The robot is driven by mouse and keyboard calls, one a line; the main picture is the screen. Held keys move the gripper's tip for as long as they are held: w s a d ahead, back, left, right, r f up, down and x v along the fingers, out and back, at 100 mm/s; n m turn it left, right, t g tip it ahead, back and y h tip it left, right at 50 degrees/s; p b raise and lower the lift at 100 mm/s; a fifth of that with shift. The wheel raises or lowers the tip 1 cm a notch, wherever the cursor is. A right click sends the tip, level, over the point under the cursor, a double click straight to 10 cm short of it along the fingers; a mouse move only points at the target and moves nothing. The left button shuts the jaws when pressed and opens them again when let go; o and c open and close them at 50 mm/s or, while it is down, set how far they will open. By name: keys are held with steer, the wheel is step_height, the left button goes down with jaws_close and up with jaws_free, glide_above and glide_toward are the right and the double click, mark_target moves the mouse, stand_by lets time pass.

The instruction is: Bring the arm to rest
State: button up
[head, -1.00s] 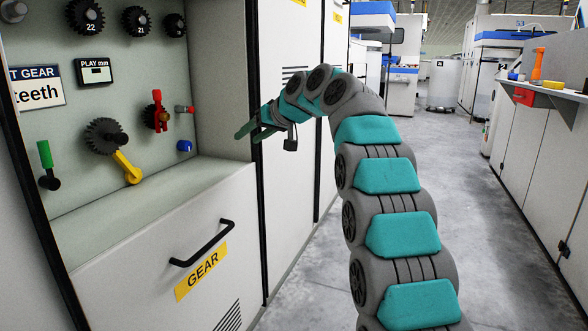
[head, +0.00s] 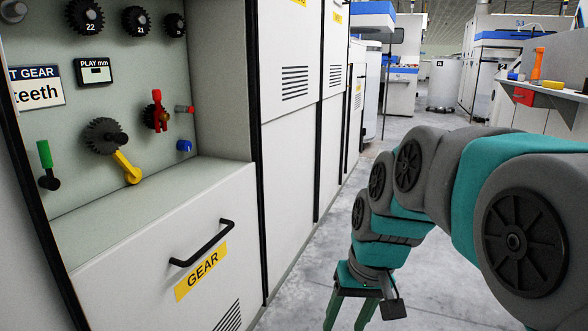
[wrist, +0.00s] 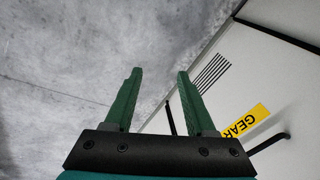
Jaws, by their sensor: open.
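My gripper (head: 350,312) hangs at the lower middle of the head view, its green fingers pointing down over the floor. My teal and grey arm bends in from the right edge. In the wrist view my gripper (wrist: 156,95) shows two green fingers spread apart with nothing between them. The grey floor shows beyond them.
At left stands the machine's gear cabinet, with a GEAR door (head: 150,262) and black handle (head: 202,244). Above it are gears (head: 104,136), a yellow lever (head: 126,168) and a green-handled lever (head: 46,158). A shelf (head: 545,88) holds items at right. The aisle floor (head: 400,128) is clear.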

steer(key=s+d+f+g+h, duration=0.1)
steer(key=s+d+f+g, duration=0.3)
steer(key=s, duration=0.6)
steer(key=s+d+f+t+h, duration=0.15)
steer(key=s+f, duration=0.35)
steer(key=s, duration=0.5)
step_height(320, 180, up, 14)
steer(key=p, duration=1.4)
steer(key=shift+d+m, duration=0.35)
steer(key=shift+m, duration=0.05)
